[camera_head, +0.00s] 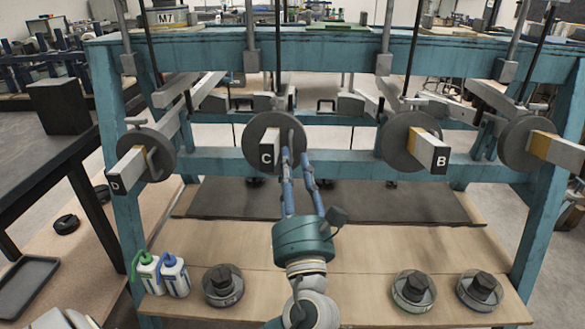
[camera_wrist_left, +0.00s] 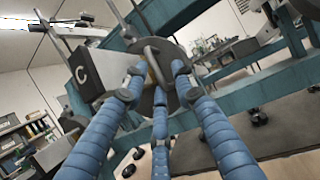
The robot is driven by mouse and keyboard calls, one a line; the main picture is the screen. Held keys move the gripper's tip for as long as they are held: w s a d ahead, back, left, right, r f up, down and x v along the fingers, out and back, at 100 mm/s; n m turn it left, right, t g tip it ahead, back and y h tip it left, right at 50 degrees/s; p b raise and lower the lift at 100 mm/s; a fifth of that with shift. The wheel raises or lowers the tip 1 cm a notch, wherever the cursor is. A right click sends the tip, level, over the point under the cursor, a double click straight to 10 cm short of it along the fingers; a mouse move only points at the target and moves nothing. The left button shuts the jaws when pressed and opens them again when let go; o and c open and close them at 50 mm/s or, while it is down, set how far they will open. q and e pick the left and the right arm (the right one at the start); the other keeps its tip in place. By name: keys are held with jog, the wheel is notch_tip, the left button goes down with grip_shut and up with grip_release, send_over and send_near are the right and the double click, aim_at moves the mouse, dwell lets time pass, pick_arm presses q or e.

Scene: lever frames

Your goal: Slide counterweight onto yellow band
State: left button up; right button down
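Lever C (camera_head: 267,153) points toward me with a round grey counterweight (camera_head: 262,128) around its beam. A little yellow shows at the beam beside the disc, but how far the disc covers the band is unclear. My left gripper (camera_head: 296,156) is at the right side of this counterweight. In the left wrist view, its blue fingers (camera_wrist_left: 158,72) are spread around the disc's looped handle (camera_wrist_left: 152,58), with gaps between the tips; contact is unclear. The counterweight (camera_wrist_left: 160,100) is partly hidden behind the fingers. My right gripper is not in view.
Lever D (camera_head: 115,184), lever B (camera_head: 440,160) and a far-right lever (camera_head: 565,152) carry similar discs. The teal frame (camera_head: 340,45) spans above. Two bottles (camera_head: 160,273) and several round containers stand on the wooden base (camera_head: 330,283). A dark table (camera_head: 35,170) is at left.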

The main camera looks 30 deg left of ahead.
pick_arm(q)
jog(key=v, duration=1.2)
jog(key=shift+f, duration=0.15)
